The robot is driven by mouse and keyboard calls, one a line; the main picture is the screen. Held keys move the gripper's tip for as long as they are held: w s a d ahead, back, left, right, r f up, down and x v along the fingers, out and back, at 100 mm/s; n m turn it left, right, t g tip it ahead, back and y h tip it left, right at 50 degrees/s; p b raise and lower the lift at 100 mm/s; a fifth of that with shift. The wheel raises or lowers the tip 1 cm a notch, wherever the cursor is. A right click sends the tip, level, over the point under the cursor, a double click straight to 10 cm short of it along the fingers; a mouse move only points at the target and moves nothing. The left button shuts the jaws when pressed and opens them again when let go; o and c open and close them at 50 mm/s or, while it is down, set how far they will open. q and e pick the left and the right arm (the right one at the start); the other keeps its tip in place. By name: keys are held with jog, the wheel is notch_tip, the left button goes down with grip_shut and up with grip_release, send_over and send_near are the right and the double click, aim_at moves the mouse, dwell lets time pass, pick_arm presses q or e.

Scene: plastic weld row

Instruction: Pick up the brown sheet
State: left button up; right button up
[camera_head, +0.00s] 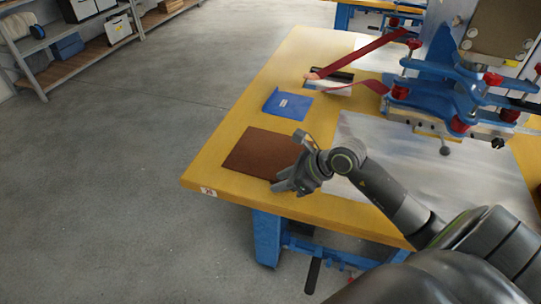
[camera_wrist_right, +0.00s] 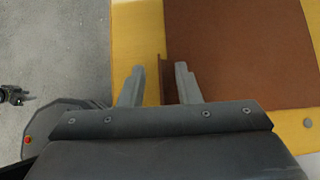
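The brown sheet (camera_head: 258,153) lies flat on the near left part of the yellow table. My right gripper (camera_head: 283,183) is at the sheet's near right side, low over the table. In the right wrist view the sheet (camera_wrist_right: 235,50) fills the upper right. There my right gripper (camera_wrist_right: 160,69) is open, with one finger over the yellow table and the other over the sheet. A thin brown edge of the sheet shows between the fingers, with gaps on both sides. I cannot tell how high the fingertips are above the table. My left gripper is not in view.
The yellow table (camera_head: 222,165) also holds a blue sheet (camera_head: 287,104), a grey metal plate (camera_head: 425,160) and red straps (camera_head: 365,60). A blue machine with red knobs (camera_head: 435,95) stands at the right. The floor left of the table is clear. Shelves (camera_head: 80,50) stand far left.

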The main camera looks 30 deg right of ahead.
grip_shut()
